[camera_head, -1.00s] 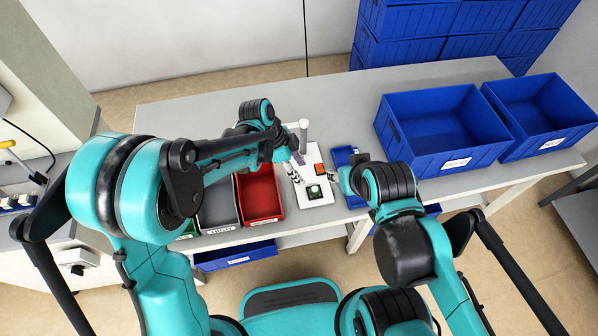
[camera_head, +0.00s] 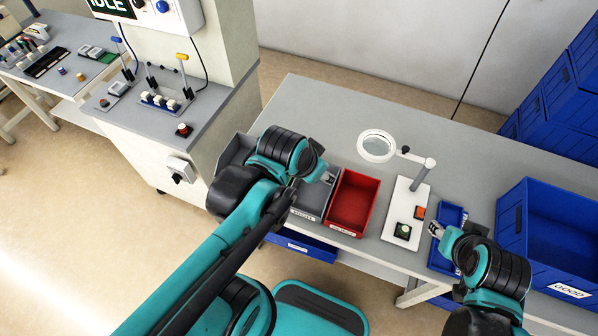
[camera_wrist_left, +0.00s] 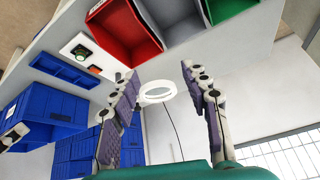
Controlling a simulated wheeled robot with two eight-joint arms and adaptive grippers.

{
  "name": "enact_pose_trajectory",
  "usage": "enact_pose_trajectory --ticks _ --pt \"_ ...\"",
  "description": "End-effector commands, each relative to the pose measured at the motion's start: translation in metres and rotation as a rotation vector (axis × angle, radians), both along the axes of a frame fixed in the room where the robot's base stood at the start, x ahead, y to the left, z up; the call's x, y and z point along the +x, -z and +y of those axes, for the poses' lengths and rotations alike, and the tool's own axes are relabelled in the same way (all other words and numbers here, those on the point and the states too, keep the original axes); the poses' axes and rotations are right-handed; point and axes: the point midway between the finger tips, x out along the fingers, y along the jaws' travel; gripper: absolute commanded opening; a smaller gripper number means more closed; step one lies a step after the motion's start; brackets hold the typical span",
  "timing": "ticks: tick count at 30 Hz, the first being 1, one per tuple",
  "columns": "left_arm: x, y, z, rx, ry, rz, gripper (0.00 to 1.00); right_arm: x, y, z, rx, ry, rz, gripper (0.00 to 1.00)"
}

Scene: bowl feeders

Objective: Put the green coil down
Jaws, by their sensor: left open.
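A round green piece (camera_head: 403,231) sits on a dark square on the white board (camera_head: 398,248), beside an orange-red square (camera_head: 420,212). I cannot tell whether it is the green coil or a button. The green piece also shows in the left wrist view (camera_wrist_left: 82,52). My left gripper (camera_head: 328,178) is over the grey bin (camera_head: 312,203), apart from the board. In the left wrist view its fingers (camera_wrist_left: 160,72) are spread with nothing between them. My right gripper (camera_head: 437,229) is by the small blue tray (camera_head: 447,215); its fingers are too small to read.
A red bin (camera_head: 353,204) stands between the grey bin and the board. A ring magnifier (camera_head: 377,146) on a post rises behind the board. A large blue crate (camera_head: 548,235) stands at the right. The table behind the bins is clear. A control cabinet (camera_head: 165,110) stands at the left.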

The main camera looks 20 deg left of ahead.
Motion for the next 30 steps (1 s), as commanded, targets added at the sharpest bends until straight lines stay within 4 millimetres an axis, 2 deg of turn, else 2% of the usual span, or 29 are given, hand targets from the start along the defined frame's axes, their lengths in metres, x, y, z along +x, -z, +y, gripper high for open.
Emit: enact_pose_trajectory --ticks 3,8,30 --pt "-0.019 0.0 0.023 -0.038 -0.165 -0.05 0.46 0.0 0.0 0.0 0.0 0.0 0.0 0.4" --pt "-0.029 0.001 0.036 -0.071 -0.274 -0.085 0.46 0.0 0.0 0.0 0.0 0.0 0.0 0.4" --pt "-0.03 0.001 0.037 -0.076 -0.286 -0.09 0.46 0.0 0.0 0.0 0.0 0.0 0.0 0.4"
